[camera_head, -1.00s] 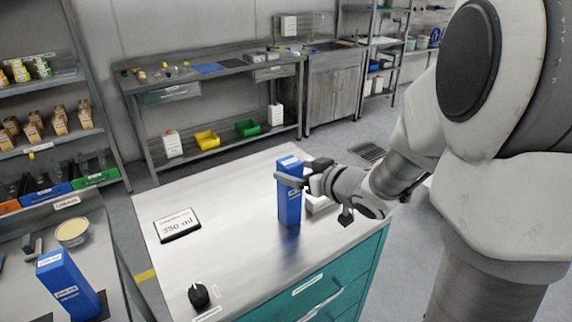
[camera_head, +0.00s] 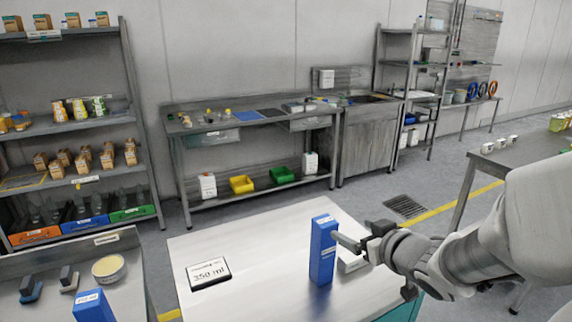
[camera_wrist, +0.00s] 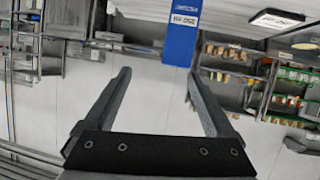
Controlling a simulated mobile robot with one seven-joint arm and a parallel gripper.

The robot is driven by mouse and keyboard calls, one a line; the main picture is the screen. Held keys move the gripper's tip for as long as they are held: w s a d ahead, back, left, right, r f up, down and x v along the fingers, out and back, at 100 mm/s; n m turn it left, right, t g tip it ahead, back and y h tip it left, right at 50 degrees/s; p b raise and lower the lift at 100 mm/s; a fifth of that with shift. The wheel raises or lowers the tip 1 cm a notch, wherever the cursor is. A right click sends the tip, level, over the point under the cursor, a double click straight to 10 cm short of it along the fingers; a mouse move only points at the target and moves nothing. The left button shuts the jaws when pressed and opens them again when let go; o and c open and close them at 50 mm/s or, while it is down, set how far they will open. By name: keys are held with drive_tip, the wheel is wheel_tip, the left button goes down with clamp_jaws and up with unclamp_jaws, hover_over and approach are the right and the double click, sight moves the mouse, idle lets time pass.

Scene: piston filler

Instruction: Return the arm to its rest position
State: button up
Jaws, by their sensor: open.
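My gripper (camera_head: 346,240) is open and empty over the right part of the white-topped table. It points left at an upright blue carton (camera_head: 322,252) standing on that table (camera_head: 240,262). In the wrist view, my gripper (camera_wrist: 160,74) shows its two fingers spread apart. In the head view the fingertips overlap or lie close to the carton's right edge. A small white object (camera_head: 352,262) on the table is partly hidden behind my gripper.
A tablet-like sign marked in ml (camera_head: 208,273) lies on the table's left. A second blue carton (camera_head: 93,306) and a round dish (camera_head: 109,268) are on the left bench. A stocked shelf (camera_head: 75,130) and a workbench (camera_head: 250,122) stand behind. Floor is open around the drain grate (camera_head: 405,206).

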drive_tip(key=s+d+r+m+g+h+p, duration=0.3)
drive_tip(key=s+r+h, duration=0.35)
drive_tip(key=s, duration=0.55)
drive_tip(key=s+a+g+y, duration=0.3)
drive_tip(key=s+a+g, duration=0.1)
drive_tip(key=s+a, duration=0.3)
drive_tip(key=shift+s+a+r+m, duration=0.3)
drive_tip(key=shift+s+m, duration=0.1)
drive_tip(key=shift+s, duration=0.65)
